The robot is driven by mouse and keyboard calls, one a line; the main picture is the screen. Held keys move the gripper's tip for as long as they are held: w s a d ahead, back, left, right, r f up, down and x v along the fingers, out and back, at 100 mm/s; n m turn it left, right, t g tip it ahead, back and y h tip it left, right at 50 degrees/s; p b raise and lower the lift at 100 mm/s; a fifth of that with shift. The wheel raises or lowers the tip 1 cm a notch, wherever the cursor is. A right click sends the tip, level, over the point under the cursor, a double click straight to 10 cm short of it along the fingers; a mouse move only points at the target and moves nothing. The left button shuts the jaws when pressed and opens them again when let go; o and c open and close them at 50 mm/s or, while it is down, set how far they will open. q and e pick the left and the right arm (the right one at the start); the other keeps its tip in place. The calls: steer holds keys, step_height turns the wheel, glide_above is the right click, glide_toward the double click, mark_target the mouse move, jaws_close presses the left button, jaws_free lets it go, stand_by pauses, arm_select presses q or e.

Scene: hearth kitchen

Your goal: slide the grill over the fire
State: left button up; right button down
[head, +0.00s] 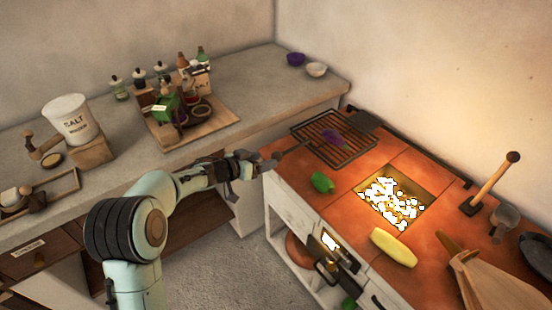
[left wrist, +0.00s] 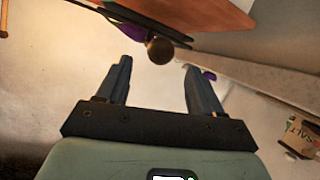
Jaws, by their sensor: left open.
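The fire (head: 393,197) glows in a square opening to the right of the grill and nearer to me. In the left wrist view my left gripper (left wrist: 158,78) is open. The round handle end (left wrist: 160,50) shows just beyond the fingertips, roughly between them; nothing is held. My right gripper is not in view.
A green pepper (head: 322,182) lies in front of the grill, left of the fire. A yellow item (head: 393,247) lies in front of the fire. Bellows (head: 490,275) and a wooden-handled tool (head: 490,185) are at the right. Tiles between grill and fire look clear.

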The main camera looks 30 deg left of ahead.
mark_target(276, 157)
arm_select(q)
steer(key=b+x, duration=0.1)
steer(key=x, duration=0.6)
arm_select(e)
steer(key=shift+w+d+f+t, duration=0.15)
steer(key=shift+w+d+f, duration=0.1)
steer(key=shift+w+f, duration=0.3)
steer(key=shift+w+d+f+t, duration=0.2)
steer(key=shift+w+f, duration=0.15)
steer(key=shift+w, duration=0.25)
arm_select(q)
jaws_close()
